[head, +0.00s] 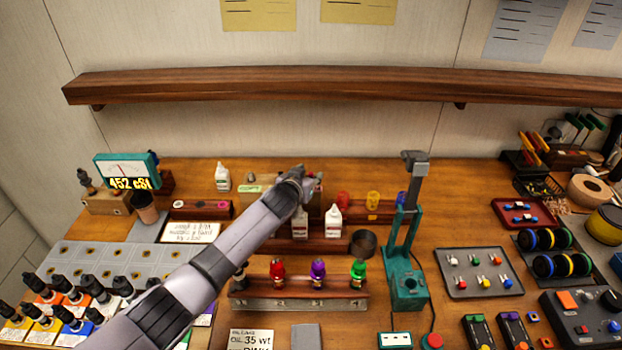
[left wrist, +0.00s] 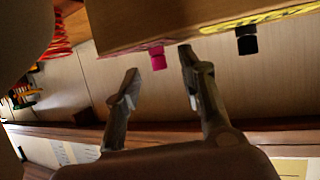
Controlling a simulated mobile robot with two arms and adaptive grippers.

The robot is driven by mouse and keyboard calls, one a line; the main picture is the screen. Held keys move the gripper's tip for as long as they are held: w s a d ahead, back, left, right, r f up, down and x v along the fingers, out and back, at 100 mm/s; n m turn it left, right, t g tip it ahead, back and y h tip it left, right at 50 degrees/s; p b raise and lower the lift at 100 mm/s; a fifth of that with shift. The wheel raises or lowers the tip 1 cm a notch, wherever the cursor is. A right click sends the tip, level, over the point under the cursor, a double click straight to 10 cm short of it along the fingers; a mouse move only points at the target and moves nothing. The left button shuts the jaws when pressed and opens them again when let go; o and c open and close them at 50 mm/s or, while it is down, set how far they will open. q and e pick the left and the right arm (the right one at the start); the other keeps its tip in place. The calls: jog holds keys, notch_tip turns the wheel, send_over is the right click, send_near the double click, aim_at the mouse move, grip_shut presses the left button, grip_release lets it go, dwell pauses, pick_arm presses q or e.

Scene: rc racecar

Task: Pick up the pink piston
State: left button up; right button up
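In the left wrist view, a small pink piston (left wrist: 157,57) shows at the edge of a wooden block (left wrist: 150,22). A black piston (left wrist: 246,40) shows farther right along the same edge. My left gripper (left wrist: 158,70) is open, with one finger to each side of the pink piston in the picture. Whether either finger touches it, I cannot tell. In the head view my left gripper (head: 308,180) is over the back middle of the bench, and its arm hides part of the racks. My right gripper is in neither view.
A wooden shelf (head: 300,86) spans the wall behind the bench. White bottles (head: 333,221) stand close to my left gripper. A teal stand (head: 404,260) rises to its right. A rack with red, purple and green shocks (head: 318,268) is in front.

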pick_arm(q)
jog(key=shift+w+d+f, duration=0.1)
jog(key=shift+w+f, duration=0.05)
jog(key=shift+w, duration=0.2)
grip_shut()
dwell(0.3)
